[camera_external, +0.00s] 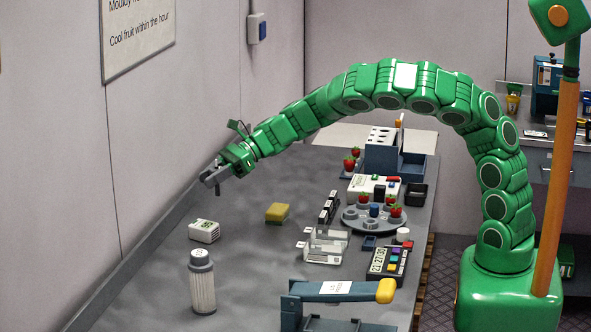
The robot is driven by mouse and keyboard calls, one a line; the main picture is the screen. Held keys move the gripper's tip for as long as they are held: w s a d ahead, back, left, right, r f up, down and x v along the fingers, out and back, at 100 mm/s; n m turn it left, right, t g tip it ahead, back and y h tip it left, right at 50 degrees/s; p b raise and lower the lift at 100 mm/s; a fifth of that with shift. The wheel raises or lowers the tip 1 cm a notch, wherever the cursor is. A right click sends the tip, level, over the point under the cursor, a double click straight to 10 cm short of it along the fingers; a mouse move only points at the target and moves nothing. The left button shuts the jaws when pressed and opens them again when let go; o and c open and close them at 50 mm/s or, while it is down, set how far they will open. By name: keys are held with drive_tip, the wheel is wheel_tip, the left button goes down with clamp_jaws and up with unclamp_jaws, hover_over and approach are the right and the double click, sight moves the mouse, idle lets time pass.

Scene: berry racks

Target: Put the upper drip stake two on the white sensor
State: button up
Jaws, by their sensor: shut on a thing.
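My gripper (212,178) is at the left, above the table near the wall. It is shut on a thin dark piece (218,190) that points down below the jaws; it looks like the drip stake, but it is small and partly hidden by the fingers. A small white box with green marks (204,232), which looks like the white sensor, lies on the table below my gripper. My gripper and the piece are apart from it, higher up and farther back.
A yellow sponge (277,212) lies right of the white box, and a grey-capped white cylinder (202,284) stands in front. A clear rack (326,246), a round tray with berries (350,221), a keypad device (388,262) and a yellow-ended tool (345,291) fill the right side.

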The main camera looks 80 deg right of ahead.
drive_tip(key=shift+w+a+f, duration=0.1)
drive_tip(key=shift+w+f, duration=1)
drive_tip(key=shift+f, duration=0.25)
drive_tip(key=shift+w+a+f, duration=0.1)
drive_tip(key=shift+w+f, duration=0.95)
drive_tip(key=shift+f, duration=1.85)
drive_tip(key=shift+f, duration=0.1)
drive_tip(key=o, duration=1)
drive_tip(key=shift+s+d+r, duration=0.4)
drive_tip(key=shift+d+r, duration=0.05)
drive_tip(key=shift+d, duration=0.05)
drive_tip(key=shift+v, duration=5.3)
